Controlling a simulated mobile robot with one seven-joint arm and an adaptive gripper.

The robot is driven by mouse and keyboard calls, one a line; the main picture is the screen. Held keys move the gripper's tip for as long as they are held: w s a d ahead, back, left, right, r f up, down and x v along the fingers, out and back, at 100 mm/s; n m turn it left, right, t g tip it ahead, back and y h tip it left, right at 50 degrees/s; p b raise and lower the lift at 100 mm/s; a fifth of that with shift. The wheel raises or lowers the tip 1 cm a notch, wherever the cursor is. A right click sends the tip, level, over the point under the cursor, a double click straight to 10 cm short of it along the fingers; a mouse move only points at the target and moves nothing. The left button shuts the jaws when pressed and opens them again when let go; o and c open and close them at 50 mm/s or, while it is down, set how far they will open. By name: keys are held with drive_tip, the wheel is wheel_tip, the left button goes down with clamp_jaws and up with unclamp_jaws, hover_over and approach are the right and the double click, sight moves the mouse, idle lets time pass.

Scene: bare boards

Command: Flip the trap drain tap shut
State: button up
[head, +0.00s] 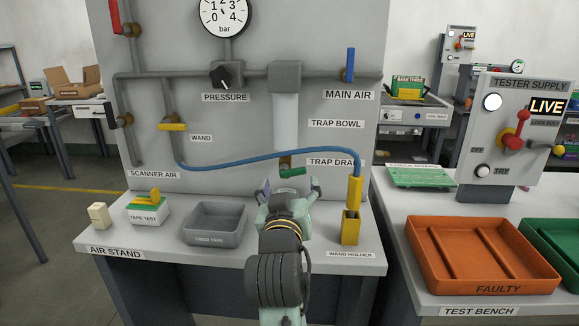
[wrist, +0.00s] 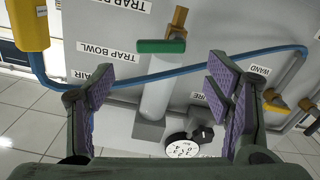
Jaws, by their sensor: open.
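The trap drain tap has a green handle (head: 291,172) below a brass body (head: 285,160), under the pale trap bowl (head: 286,122) on the panel. The handle lies nearly level, crosswise to the upright bowl. In the wrist view, which is upside down, the green handle (wrist: 161,46) shows beyond the fingertips, with the brass fitting (wrist: 178,20) beside it. My gripper (head: 290,188) is open and empty, just below and in front of the handle in the head view. Its purple-padded fingers (wrist: 162,82) stand wide apart in the wrist view. I see no contact with the tap.
A blue hose (head: 260,155) crosses the panel near the drain and drops to the yellow wand (head: 355,192) in its holder at right. A grey bin (head: 215,224) and the tape test box (head: 149,208) stand left. The test bench with an orange tray (head: 485,257) is right.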

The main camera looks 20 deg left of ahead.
sight(293, 174)
drive_tip(key=p+x, duration=0.1)
drive_tip(key=x, duration=0.7)
drive_tip(key=shift+w+a+p, duration=0.15)
drive_tip(key=shift+w+p, duration=0.1)
drive_tip(key=shift+p, duration=0.15)
drive_tip(key=shift+c, duration=0.4)
drive_tip(key=c, duration=1)
drive_tip(key=shift+d+f+m, duration=0.1)
drive_tip(key=shift+f+m, duration=0.05)
drive_tip(key=shift+m, duration=0.6)
drive_tip(key=shift+d+f+m, duration=0.1)
drive_tip(key=shift+f+m, duration=0.05)
drive_tip(key=shift+m, duration=0.6)
drive_tip(key=o, duration=0.9)
drive_tip(key=shift+o, duration=0.9)
